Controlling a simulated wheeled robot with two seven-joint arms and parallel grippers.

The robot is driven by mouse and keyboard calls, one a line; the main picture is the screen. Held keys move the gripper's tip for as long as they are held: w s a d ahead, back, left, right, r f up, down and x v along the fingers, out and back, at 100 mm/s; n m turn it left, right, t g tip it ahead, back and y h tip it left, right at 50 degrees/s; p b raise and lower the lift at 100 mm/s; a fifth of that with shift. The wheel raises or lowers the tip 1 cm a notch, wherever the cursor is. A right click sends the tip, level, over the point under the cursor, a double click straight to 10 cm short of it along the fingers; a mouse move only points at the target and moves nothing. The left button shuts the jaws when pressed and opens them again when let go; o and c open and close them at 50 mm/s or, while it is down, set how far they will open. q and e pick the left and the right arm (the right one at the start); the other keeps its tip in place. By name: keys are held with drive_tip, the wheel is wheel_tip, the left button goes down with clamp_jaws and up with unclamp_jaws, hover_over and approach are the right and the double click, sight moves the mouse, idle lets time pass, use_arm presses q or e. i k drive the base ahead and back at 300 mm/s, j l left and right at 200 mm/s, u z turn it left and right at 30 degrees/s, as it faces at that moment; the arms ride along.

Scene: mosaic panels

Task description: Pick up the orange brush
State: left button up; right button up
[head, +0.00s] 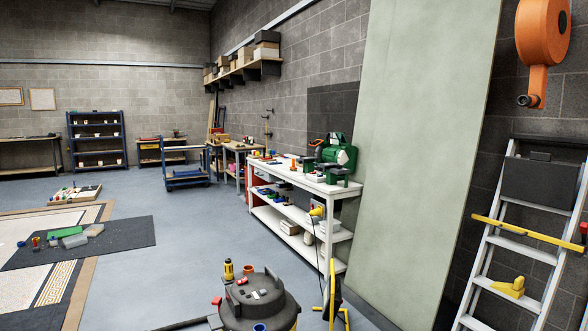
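I cannot make out an orange brush for certain in the head view. Small coloured items, some red or orange, lie on the white workbench (286,172) by the right wall, too small to identify. More small items lie on the dark mat (122,236) on the floor at left, among them a green block (65,232) and small red pieces. Neither of my grippers is in view.
A dark round vacuum-like drum (262,316) stands close in front, with small items on top. A stepladder (515,245) leans at right below an orange reel (543,45). A blue cart (186,172) and shelf (97,140) stand farther back. Grey floor in the middle is clear.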

sight(292, 168)
drive_tip(key=i+j+u, duration=0.6)
drive_tip(key=i+j, duration=0.15)
drive_tip(key=i+j+u, duration=0.6)
drive_tip(key=i, duration=0.3)
drive_tip(key=i+u, duration=0.35)
drive_tip(key=i+z, duration=0.2)
drive_tip(key=i, duration=0.3)
drive_tip(key=i+z, duration=0.25)
drive_tip(key=i, duration=0.25)
drive_tip(key=i+z, duration=0.2)
drive_tip(key=i, duration=0.3)
drive_tip(key=i+j+z, duration=0.25)
drive_tip(key=i, duration=0.25)
drive_tip(key=i+j+z, duration=0.2)
drive_tip(key=i, duration=0.25)
drive_tip(key=i+l+z, duration=0.3)
drive_tip(key=i+z, duration=0.15)
drive_tip(key=i, duration=0.35)
drive_tip(key=i+z, duration=0.45)
drive_tip(key=i, duration=0.35)
drive_tip(key=i+j+z, duration=0.25)
drive_tip(key=i+z, duration=0.2)
drive_tip(key=i, duration=0.35)
